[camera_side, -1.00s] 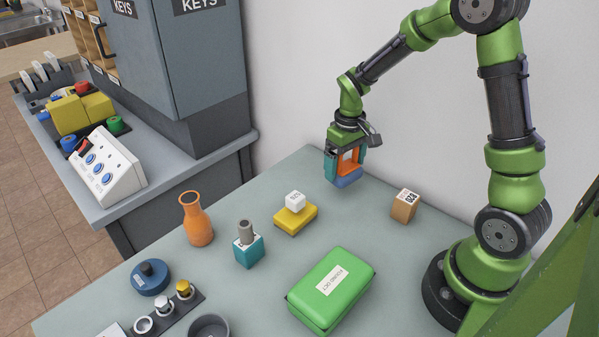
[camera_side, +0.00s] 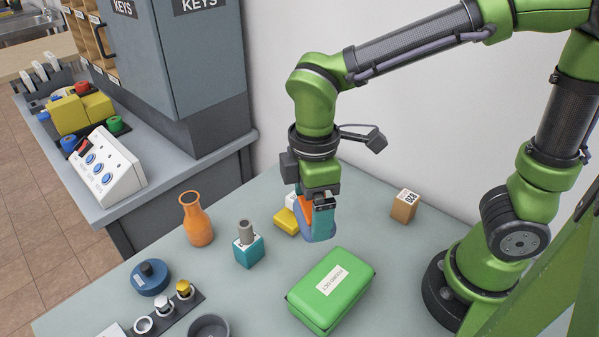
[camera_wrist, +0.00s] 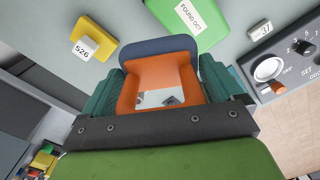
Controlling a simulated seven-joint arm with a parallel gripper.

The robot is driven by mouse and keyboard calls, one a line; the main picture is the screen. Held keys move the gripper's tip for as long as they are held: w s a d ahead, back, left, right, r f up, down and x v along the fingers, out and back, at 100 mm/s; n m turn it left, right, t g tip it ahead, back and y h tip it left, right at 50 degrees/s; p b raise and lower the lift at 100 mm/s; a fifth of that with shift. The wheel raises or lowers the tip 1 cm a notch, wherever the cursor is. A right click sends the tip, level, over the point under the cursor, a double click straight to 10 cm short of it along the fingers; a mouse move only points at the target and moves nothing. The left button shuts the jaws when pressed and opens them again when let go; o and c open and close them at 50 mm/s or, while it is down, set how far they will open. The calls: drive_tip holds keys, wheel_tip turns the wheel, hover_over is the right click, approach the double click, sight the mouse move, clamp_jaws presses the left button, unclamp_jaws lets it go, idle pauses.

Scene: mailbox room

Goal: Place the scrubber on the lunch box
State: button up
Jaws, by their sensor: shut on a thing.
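My gripper (camera_side: 316,222) is shut on the scrubber (camera_side: 305,212), which has an orange handle and a blue base. In the wrist view the scrubber (camera_wrist: 160,75) sits between the teal fingers, its blue base pointing away from me. In the side view one finger hides much of it. The green lunch box (camera_side: 345,276), with a white label on its lid, lies on the table nearer the side camera than the gripper. It also shows at the top of the wrist view (camera_wrist: 215,35). The scrubber is held apart from the lunch box, and nothing is on the lid.
A yellow block (camera_side: 284,222) with a white cube stands just left of my gripper, partly hidden. A teal block (camera_side: 248,252) with a grey cylinder and an orange vase (camera_side: 196,222) stand further left. A tan cube (camera_side: 404,206) is at the right. The table around the lunch box is mostly clear.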

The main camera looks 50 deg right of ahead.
drive_tip(key=s+a+n, duration=0.2)
drive_tip(key=s+n, duration=0.3)
drive_tip(key=s, duration=0.1)
drive_tip(key=n, duration=0.2)
hover_over(331, 282)
drive_tip(key=shift+f, duration=4.25)
drive_tip(key=shift+f, duration=0.15)
drive_tip(key=o, duration=0.9)
drive_tip(key=shift+c, duration=0.2)
wheel_tip(331, 282, up, 12)
drive_tip(key=w+d+r+m+t+y, duration=0.1)
drive_tip(key=w+d+r+m+t, duration=0.1)
drive_tip(key=d+m, duration=0.5)
drive_tip(key=w+d+r+m+t+y, duration=0.1)
drive_tip(key=d+m+t, duration=0.4)
drive_tip(key=m, duration=1)
drive_tip(key=shift+w+d+r+m, duration=0.35)
drive_tip(key=shift+d+r, duration=0.2)
drive_tip(key=shift+d, duration=0.6)
